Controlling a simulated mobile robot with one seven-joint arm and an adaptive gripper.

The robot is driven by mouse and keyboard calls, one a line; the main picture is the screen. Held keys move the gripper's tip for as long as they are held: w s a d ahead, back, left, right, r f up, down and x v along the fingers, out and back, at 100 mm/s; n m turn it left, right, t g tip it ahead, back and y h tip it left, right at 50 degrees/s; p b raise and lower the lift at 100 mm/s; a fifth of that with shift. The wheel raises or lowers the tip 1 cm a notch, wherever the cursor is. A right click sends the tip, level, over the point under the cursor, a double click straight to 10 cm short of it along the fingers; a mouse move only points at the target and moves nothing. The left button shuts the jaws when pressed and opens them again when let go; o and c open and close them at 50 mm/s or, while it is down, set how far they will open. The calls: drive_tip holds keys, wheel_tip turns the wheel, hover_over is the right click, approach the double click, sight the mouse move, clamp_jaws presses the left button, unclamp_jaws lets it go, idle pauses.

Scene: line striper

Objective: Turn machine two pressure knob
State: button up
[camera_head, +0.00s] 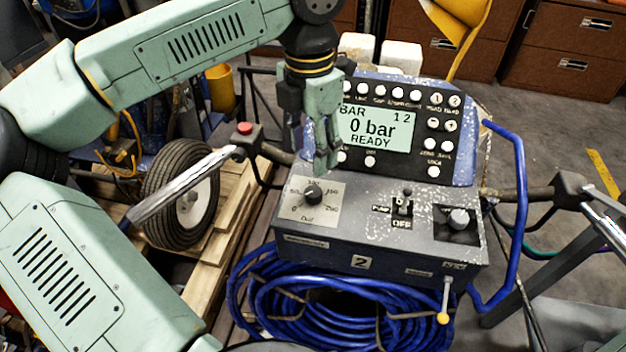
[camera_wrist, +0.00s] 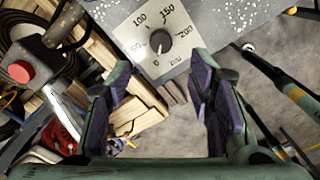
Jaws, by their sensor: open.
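The machine (camera_head: 420,255) has a "2" label on its front. Its pressure knob (camera_head: 313,195) is a round black dial on a pale scale plate at the left of the grey control panel. In the wrist view the knob (camera_wrist: 160,41) sits at the upper middle, with scale marks from 0 to 200 around it. A light mark on it seems to point towards 0. My gripper (camera_head: 322,155) hangs just above and behind the knob in the head view. In the wrist view its fingers (camera_wrist: 162,78) are apart and empty, with the knob beyond the tips, untouched.
The display (camera_head: 378,130) reads 0 bar, READY. An ON/OFF-type switch (camera_head: 403,205) and another knob (camera_head: 459,218) are right of the dial. A red button (camera_head: 244,128) on the handlebar is to the left. Blue hose (camera_head: 270,300) is coiled below.

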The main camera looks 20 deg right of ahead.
sight(313, 191)
wheel_tip(313, 191, down, 10)
drive_tip(key=shift+s+d+r+p, duration=0.1)
drive_tip(key=shift+s+p, duration=0.05)
drive_tip(key=shift+p, duration=0.5)
drive_tip(key=shift+c, duration=0.6)
clamp_jaws()
